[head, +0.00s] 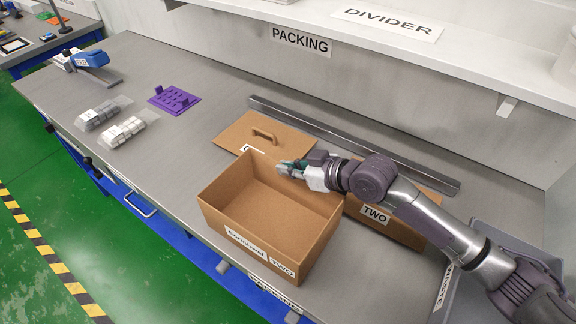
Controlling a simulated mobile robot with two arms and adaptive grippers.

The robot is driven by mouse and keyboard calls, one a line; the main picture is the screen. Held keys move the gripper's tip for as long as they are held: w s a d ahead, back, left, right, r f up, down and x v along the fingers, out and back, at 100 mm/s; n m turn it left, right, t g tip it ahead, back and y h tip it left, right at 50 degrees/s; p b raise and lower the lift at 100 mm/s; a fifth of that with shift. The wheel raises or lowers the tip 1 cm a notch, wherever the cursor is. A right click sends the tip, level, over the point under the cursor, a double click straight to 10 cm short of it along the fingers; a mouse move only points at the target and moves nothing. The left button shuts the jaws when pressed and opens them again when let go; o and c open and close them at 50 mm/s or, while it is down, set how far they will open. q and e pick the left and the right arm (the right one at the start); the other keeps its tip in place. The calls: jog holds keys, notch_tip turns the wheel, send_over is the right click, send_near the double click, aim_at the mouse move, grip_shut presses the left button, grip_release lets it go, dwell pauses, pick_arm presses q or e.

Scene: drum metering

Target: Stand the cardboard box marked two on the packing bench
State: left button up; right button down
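An open-topped cardboard box (228,222) stands upright at the front of the packing bench (165,185), with a label ending in TWO on its front. It looks empty. My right gripper (284,169) is at the box's back rim, its fingertips pointing left. Whether it touches the rim, and whether its fingers are open or shut, I cannot tell. My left gripper is not in view.
A lid with a handle (236,132) lies behind the box. Another brown cardboard piece marked TWO (408,230) is partly hidden under my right arm. A metal bar (330,135) runs along the back. A purple part (174,99) and bagged pieces (122,131) lie left; bench between is clear.

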jog(key=shift+f, duration=0.15)
jog(key=c, duration=1.3)
grip_release()
jog(key=shift+r, duration=0.2)
jog(key=shift+s+d+r, duration=0.1)
jog(key=shift+s+d, duration=0.05)
jog(key=shift+d, duration=0.1)
jog(key=b+v, duration=0.1)
jog(key=v, duration=0.9)
jog(key=shift+s+d+r+b, duration=0.1)
jog(key=shift+s+d+b, duration=0.1)
jog(key=shift+b, duration=0.2)
jog(key=shift+s+d+r, duration=0.2)
jog(key=shift+d+r, duration=0.05)
